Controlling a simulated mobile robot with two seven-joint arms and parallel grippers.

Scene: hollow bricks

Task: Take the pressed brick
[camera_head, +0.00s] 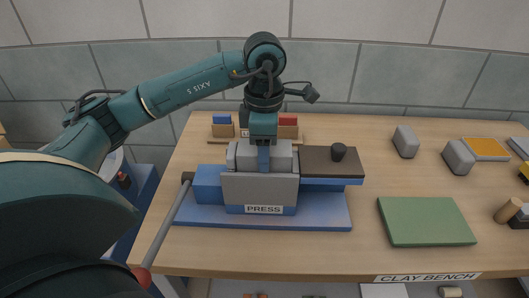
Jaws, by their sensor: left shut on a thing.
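The blue press (208,183) stands on the bench, with a grey front plate labelled PRESS. Its dark brown lid (318,163) with a black knob sits off to the right, leaving the top of the mould uncovered. The grey pressed brick (282,158) shows at the top of the press, behind the front plate. My left gripper (263,160) points straight down over it and is shut on it. The gripper hides the brick's middle, and the front plate hides its lower part. I cannot tell whether the brick has left the mould floor. My right gripper is not in view.
A lever (168,220) with a red knob slopes down at the press's left. A green board (427,221) lies bare to the right. Two grey blocks (406,142) (459,157) stand behind it. Blue and red pieces (222,126) sit on a rack behind the press.

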